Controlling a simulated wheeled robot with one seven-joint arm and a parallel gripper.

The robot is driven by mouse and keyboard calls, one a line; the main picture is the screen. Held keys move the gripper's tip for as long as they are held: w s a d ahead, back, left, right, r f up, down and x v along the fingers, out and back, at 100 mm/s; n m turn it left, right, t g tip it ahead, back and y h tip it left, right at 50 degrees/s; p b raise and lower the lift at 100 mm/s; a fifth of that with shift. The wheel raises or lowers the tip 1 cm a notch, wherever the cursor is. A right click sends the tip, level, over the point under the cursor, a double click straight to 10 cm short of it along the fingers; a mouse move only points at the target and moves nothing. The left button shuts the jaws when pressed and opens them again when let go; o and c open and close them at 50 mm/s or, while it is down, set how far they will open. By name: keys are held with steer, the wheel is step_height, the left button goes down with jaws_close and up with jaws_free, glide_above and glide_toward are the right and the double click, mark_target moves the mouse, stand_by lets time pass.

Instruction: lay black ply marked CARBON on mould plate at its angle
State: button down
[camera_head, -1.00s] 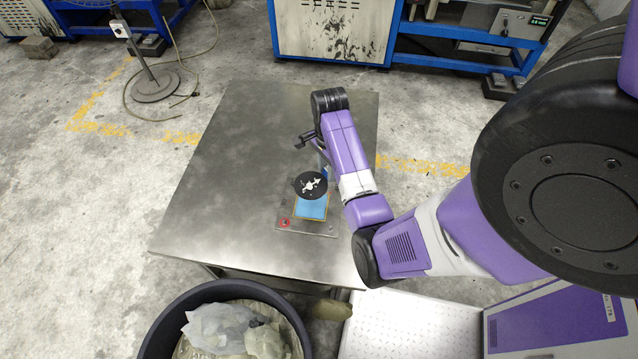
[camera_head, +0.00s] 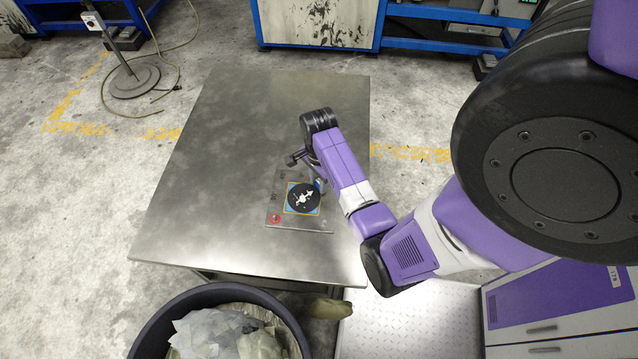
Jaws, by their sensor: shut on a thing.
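The black round ply (camera_head: 303,197) with white markings is over the blue square of the mould plate (camera_head: 290,221), and the blue shows only at its corners. The white arrow-like mark on the ply points up. I cannot read any lettering, nor tell whether the ply touches the plate or hangs just above it. My gripper (camera_head: 318,184) is at the ply's upper right edge and is shut on it. The fingertips are mostly hidden by my purple arm. The plate has an orange line around the blue and a red knob (camera_head: 276,219) at its lower left corner.
The metal table (camera_head: 205,185) is bare to the left of the plate and behind it. A dark round bin (camera_head: 150,335) with crumpled sheets stands below the table's front edge. A stand with a round base (camera_head: 131,88) is on the floor at the left.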

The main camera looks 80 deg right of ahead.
steer(key=shift+f, duration=0.1)
steer(key=c, duration=1.1)
jaws_free()
steer(key=shift+o, duration=0.2)
